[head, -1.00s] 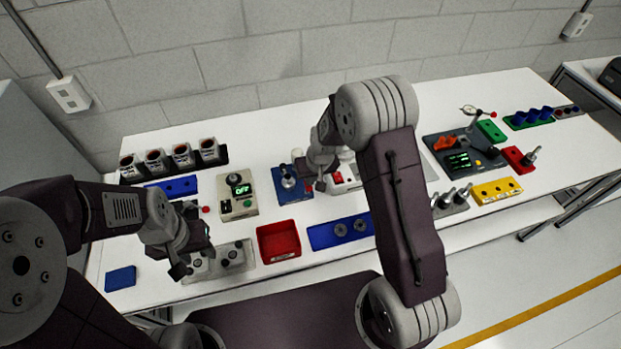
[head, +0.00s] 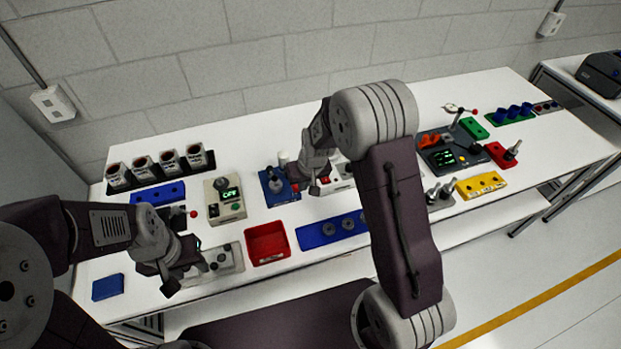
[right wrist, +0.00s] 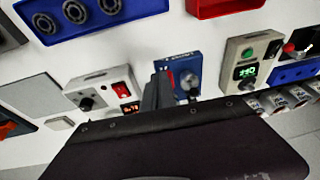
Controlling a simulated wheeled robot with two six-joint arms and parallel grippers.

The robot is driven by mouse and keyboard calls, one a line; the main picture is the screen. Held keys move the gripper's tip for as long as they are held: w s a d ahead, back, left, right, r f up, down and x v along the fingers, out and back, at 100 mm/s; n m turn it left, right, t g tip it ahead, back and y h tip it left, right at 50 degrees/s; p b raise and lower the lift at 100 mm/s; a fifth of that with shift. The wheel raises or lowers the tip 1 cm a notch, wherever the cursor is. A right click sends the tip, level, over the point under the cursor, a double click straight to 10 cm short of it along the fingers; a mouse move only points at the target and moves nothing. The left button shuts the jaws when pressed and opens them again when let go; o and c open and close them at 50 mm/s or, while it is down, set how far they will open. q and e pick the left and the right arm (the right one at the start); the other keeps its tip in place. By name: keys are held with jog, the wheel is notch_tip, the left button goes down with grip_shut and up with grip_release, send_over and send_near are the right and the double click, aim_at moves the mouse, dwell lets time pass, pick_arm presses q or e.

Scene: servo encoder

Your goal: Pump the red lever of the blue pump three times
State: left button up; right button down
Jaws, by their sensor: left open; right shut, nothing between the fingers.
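The blue pump (head: 270,187) stands mid-table in the head view, with a grey round part on top. In the right wrist view the pump (right wrist: 186,65) is just beyond the fingertips. A small red part (right wrist: 171,78), perhaps the end of its lever, shows by the fingers; the rest of the lever is hidden or too small to tell. My right gripper (head: 314,190) is shut and empty, close to the pump's right side; its fingers (right wrist: 158,92) also show in the wrist view. Contact cannot be told. My left gripper (head: 186,276) is open and empty at the table's front left.
A grey box with a green display (head: 225,207) stands left of the pump. A white box with a red switch (right wrist: 122,90) is on its other side. A red tray (head: 267,243) and a blue plate with round parts (head: 325,234) lie in front.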

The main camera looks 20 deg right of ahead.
pick_arm(q)
jog(key=shift+s+f+b, duration=0.15)
jog(key=shift+f+b, duration=0.25)
jog(key=shift+f, duration=0.4)
pick_arm(e)
jog(key=s+r, duration=0.4)
jog(key=r, duration=0.2)
jog(key=shift+s+d+r, duration=0.25)
jog(key=shift+s+d, duration=0.15)
pick_arm(q)
jog(key=shift+w, duration=0.2)
pick_arm(e)
jog(key=shift+w+a, duration=0.1)
jog(key=shift+w, duration=0.05)
pick_arm(q)
notch_tip(320, 180, down, 3)
jog(key=b, duration=0.3)
jog(key=shift+f, duration=0.15)
pick_arm(e)
jog(key=w+r, duration=0.5)
jog(key=shift+w+r, duration=0.2)
jog(key=shift+w, duration=0.15)
pick_arm(q)
jog(key=shift+s, duration=0.1)
pick_arm(e)
jog(key=shift+s, duration=0.1)
